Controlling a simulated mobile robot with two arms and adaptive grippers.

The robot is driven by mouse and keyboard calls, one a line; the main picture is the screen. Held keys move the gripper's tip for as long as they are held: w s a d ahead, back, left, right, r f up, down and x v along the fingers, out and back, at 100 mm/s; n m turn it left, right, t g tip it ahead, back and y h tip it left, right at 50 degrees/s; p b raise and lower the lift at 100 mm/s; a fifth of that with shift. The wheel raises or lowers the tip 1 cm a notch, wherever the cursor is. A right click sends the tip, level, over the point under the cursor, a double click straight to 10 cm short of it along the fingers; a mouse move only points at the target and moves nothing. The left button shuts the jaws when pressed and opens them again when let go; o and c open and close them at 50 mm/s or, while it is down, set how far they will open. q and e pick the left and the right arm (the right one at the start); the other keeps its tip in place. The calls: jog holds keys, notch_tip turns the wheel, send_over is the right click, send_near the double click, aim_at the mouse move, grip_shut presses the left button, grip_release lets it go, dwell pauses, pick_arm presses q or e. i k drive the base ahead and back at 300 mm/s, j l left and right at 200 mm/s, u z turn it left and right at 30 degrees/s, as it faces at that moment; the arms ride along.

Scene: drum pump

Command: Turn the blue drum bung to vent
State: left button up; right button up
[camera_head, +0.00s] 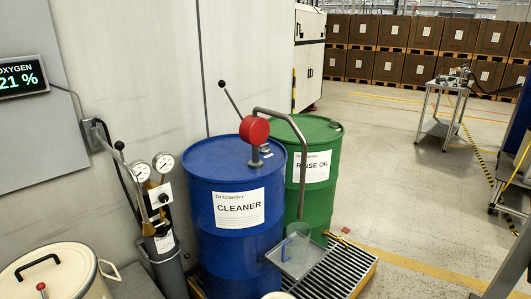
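The blue drum (240,248) stands at the centre and carries a label reading CLEANER. A hand pump with a red head (254,130), a lever and a bent grey spout pipe rises from its top. A small pale fitting (265,148) shows on the lid right by the pump; it may be the bung, but it is too small to tell its state. Neither of my grippers is in view.
A green drum (322,190) labelled RINSE OIL stands behind right. A clear container sits on a tray (300,262) over the grating (340,270). A gauged cylinder (164,258) and a lidded pale vessel (50,272) stand left. Floor right is open towards a cart (446,95).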

aim_at(264, 148)
jog(key=k+u, duration=0.1)
jog(key=u, duration=1.55)
jog(key=l+u, duration=0.2)
jog(key=l, duration=0.2)
jog(key=k+l+u, duration=0.1)
jog(key=l+u, duration=0.15)
jog(key=k+l+u, duration=0.2)
jog(key=l, duration=0.25)
jog(key=l+u, duration=0.2)
jog(key=l, duration=0.2)
jog(key=k+l+u, duration=0.2)
jog(key=l, duration=0.1)
